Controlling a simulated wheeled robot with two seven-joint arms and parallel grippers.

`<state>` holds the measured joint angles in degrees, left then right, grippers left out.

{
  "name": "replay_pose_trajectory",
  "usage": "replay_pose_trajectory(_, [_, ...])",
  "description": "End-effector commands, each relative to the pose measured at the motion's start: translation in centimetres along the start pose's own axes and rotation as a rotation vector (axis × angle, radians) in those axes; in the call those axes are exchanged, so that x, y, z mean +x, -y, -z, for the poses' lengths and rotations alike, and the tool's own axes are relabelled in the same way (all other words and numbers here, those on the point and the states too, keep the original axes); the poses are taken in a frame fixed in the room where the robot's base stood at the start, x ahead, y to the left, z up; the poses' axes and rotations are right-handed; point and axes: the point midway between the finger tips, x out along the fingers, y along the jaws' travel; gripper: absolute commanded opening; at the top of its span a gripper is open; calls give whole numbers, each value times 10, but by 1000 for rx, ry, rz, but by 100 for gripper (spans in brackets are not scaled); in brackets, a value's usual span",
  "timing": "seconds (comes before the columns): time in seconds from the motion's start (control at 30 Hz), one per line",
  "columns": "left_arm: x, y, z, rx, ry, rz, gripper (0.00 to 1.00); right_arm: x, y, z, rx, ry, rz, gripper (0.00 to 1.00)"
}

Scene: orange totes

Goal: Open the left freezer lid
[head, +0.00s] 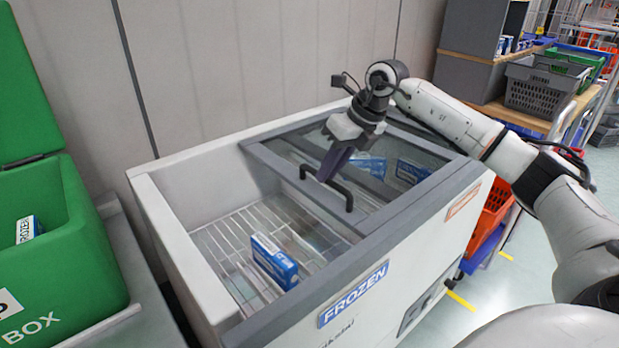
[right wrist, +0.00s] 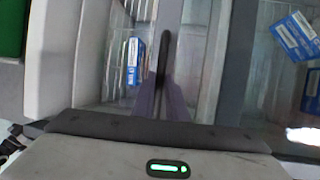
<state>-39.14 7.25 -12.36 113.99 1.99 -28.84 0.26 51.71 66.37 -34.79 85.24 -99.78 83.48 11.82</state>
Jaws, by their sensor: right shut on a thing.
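The chest freezer (head: 385,318) stands in the middle of the head view. Its left part is uncovered, and the left lid (head: 290,182), grey-framed with glass, lies over the right part. The lid's black handle (head: 346,190) stands up near its left edge; it also shows in the right wrist view (right wrist: 166,48). My right gripper (head: 330,172) is shut on the handle, fingers pointing down; its fingers also show in the right wrist view (right wrist: 160,100). A blue and white box (head: 274,262) stands on the wire rack in the open part. My left gripper is out of view.
More blue and white boxes (head: 412,172) lie under the glass at right. A green bin (head: 70,225) with a raised lid stands at left, close to the freezer. A grey wall is behind. A cart with a grey basket (head: 540,88) and an orange crate (head: 492,215) are at right.

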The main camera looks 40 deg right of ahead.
Motion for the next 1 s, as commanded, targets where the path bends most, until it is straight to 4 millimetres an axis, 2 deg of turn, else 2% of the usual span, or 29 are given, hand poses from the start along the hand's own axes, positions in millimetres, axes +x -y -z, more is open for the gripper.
replay_pose_trajectory(0.03, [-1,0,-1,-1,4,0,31,-4,10,-1,7,5,6,0])
replay_pose_trajectory(0.2, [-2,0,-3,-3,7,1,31,-6,22,-2,3,7,5,0])
replay_pose_trajectory(0.6, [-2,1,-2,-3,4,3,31,-6,25,-3,3,9,5,0])
replay_pose_trajectory(0.63, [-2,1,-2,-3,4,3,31,-6,25,-3,3,9,5,14])
replay_pose_trajectory(0.73, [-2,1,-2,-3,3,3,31,-6,24,-3,3,8,4,31])
replay_pose_trajectory(1.0, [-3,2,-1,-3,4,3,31,-5,23,-2,2,5,2,31])
